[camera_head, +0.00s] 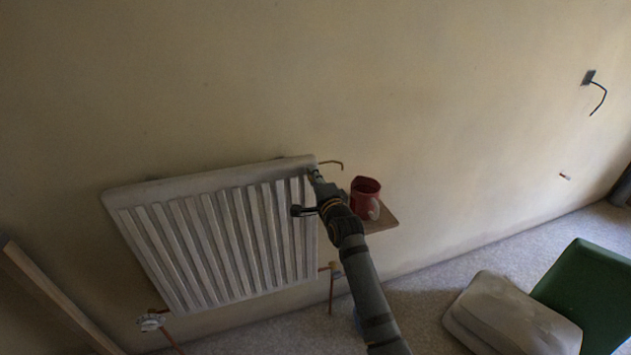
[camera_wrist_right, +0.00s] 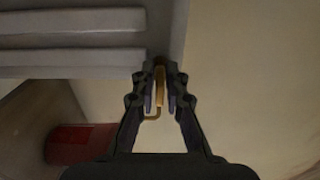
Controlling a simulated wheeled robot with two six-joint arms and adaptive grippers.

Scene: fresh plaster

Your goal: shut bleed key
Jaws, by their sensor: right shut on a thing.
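The white radiator (camera_head: 215,245) hangs on the wall, and its ribs also show at the upper left of the wrist view (camera_wrist_right: 70,42). My right gripper (camera_head: 315,175) is at the radiator's top right corner, and in the wrist view its fingers (camera_wrist_right: 160,98) are closed around a small brass piece (camera_wrist_right: 158,85), which looks like the bleed key. Its upper end and the valve behind it are hidden by shadow and the fingers. My left gripper is out of view.
A red jug (camera_head: 366,190) stands on a small wooden shelf (camera_head: 384,222) close to the right of my arm; it also shows in the wrist view (camera_wrist_right: 80,143). A white valve (camera_head: 150,322) sits below the radiator. A folded sheet (camera_head: 510,315) and green box (camera_head: 590,295) lie on the floor.

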